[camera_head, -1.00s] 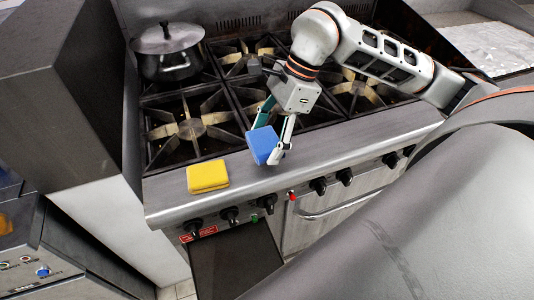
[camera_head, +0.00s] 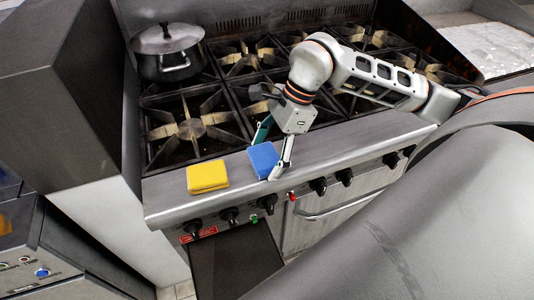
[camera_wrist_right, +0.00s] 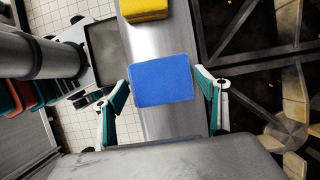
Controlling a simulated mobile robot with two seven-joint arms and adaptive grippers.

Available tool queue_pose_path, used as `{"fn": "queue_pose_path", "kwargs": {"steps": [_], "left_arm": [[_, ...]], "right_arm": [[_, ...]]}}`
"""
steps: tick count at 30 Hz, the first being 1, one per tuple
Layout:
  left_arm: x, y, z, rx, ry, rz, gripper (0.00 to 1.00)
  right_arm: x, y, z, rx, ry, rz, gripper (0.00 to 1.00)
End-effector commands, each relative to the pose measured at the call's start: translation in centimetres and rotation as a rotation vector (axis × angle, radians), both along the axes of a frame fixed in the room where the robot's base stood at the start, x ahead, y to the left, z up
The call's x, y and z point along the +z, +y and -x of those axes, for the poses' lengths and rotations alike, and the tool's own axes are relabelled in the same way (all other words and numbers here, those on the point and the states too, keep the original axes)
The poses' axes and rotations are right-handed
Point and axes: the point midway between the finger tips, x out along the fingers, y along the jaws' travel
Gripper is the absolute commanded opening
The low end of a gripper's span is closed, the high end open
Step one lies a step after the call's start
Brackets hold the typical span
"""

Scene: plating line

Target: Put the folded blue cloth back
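The folded blue cloth (camera_head: 263,159) lies flat on the stove's steel front ledge (camera_head: 340,150), right of a folded yellow cloth (camera_head: 207,177). My right gripper (camera_head: 266,160) is low over the ledge, with one finger on each side of the blue cloth. In the right wrist view the blue cloth (camera_wrist_right: 162,81) lies between the spread fingers of the right gripper (camera_wrist_right: 162,85), with narrow gaps at its sides. The gripper looks open. My left gripper is not in view.
A lidded steel pot (camera_head: 168,52) stands on the back left burner. Black burner grates (camera_head: 192,128) fill the stove top behind the ledge. Control knobs (camera_head: 318,186) line the front below it. The ledge right of the blue cloth is clear.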

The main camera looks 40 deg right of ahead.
Motion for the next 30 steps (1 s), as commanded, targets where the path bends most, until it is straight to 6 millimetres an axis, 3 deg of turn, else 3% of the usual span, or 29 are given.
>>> {"fn": "queue_pose_path", "kwargs": {"steps": [11,24,30], "left_arm": [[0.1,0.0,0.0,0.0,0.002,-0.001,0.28],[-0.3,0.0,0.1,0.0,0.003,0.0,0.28],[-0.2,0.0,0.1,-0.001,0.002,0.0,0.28]], "right_arm": [[1.0,-0.4,0.0,-0.002,-0.003,0.002,0.72],[8.9,-3.5,0.7,-0.003,-0.005,0.001,0.72],[11.0,-4.3,1.0,-0.001,-0.003,0.001,0.72]]}}
